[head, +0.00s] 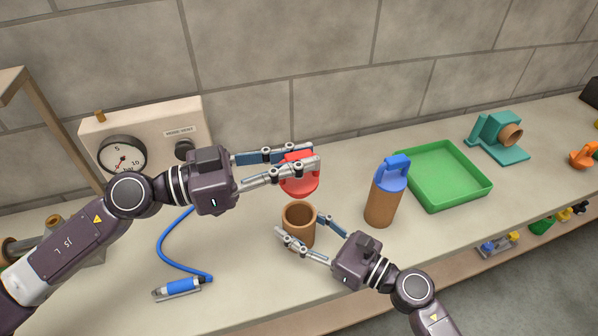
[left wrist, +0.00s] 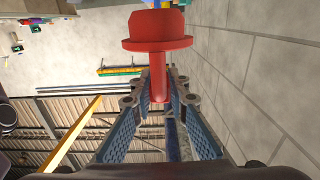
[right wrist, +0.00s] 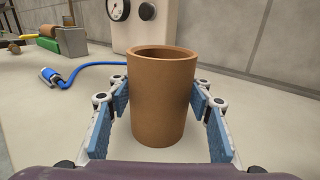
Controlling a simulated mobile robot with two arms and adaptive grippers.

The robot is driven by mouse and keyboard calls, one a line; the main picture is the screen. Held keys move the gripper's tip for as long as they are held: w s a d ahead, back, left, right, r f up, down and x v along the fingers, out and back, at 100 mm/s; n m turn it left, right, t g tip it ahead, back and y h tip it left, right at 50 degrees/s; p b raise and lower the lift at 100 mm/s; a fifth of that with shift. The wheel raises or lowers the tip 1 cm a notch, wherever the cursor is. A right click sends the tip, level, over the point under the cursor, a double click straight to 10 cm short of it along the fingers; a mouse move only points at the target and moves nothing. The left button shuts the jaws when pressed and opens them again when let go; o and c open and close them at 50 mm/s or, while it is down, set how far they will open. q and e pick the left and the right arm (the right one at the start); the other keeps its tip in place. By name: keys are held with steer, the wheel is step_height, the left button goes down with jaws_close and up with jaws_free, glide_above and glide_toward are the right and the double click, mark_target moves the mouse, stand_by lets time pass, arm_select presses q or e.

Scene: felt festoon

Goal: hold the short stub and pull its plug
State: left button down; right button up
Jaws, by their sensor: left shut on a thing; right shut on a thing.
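The short stub (head: 300,226) is an upright brown tube on the bench with an open, empty-looking mouth. My right gripper (head: 299,225) is shut on it, one finger on each side. The stub also fills the middle of the right wrist view (right wrist: 163,100). The red plug (head: 298,184) is out of the stub, a little above its mouth. My left gripper (head: 304,157) is shut on the plug's handle. In the left wrist view the plug (left wrist: 157,45) shows its flange, with its handle between the fingers.
A taller brown tube with a blue plug (head: 390,172) stands right of the stub. A green tray (head: 440,203) and a teal fixture (head: 497,138) are farther right. A gauge panel (head: 160,125) stands at the back left. A blue hose (head: 172,243) lies on the bench at left.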

steer(key=o, duration=1.3)
steer(key=shift+c, duration=0.2)
steer(key=v, duration=1.2)
